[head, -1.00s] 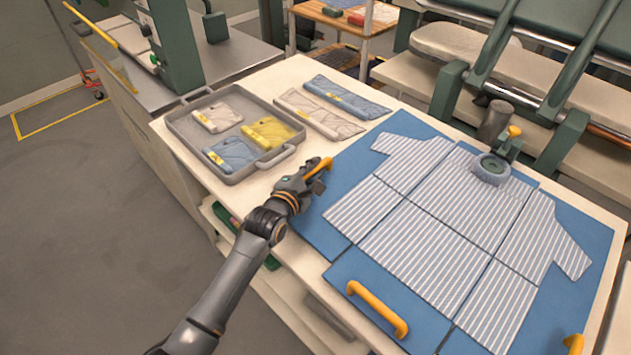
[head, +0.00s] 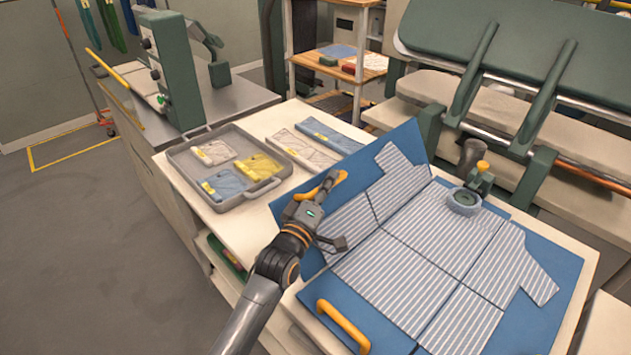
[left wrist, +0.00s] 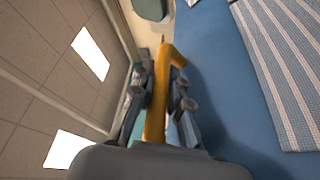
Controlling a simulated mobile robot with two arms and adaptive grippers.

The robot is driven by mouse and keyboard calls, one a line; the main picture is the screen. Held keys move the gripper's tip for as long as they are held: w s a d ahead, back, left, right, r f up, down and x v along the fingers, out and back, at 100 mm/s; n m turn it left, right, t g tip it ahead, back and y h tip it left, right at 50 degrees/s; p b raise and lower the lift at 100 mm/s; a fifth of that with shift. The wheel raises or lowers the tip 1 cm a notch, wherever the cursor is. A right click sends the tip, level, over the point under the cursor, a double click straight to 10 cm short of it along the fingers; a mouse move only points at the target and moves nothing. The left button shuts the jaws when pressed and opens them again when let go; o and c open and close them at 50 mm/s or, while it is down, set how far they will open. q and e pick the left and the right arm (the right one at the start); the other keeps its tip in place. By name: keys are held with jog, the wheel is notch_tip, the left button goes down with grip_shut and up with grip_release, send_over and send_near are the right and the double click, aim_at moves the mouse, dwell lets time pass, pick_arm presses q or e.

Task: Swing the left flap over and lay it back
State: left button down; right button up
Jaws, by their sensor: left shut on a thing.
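The blue folding board (head: 558,262) lies on the table with a blue-and-white striped shirt (head: 440,235) spread on it. Its left flap (head: 404,143) is tilted up from the table, carrying the shirt's left side and sleeve. My left gripper (head: 318,192) is shut on the flap's yellow handle (head: 330,184) at the flap's outer edge. The left wrist view shows the handle (left wrist: 157,100) between my two fingers, with the flap's blue surface (left wrist: 215,85) beside it. My right gripper does not show.
A grey tray (head: 248,204) with several folded garments stands left of the board, with more folded garments (head: 330,135) behind it. A round blue-grey ring-shaped weight (head: 464,201) sits near the shirt's collar. A front yellow handle (head: 343,326) is on the lower flap. A green press (head: 490,60) stands behind.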

pick_arm(q)
jog(key=s+d+f+m+g+h+b, duration=0.1)
jog(key=s+d+m+h+b, duration=0.3)
jog(key=s+d+m, duration=0.8)
jog(key=shift+f+m+h, duration=0.6)
jog(key=shift+m+h, duration=0.3)
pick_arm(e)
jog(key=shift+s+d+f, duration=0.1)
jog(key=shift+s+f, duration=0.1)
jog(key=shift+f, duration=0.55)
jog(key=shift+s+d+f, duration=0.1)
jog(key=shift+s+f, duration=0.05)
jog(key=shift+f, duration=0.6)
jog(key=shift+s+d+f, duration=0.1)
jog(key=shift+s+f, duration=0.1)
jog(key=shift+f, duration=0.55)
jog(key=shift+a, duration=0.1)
pick_arm(q)
jog(key=c, duration=1.6)
grip_release()
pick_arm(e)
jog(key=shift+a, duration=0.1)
pick_arm(q)
jog(key=shift+o, duration=0.2)
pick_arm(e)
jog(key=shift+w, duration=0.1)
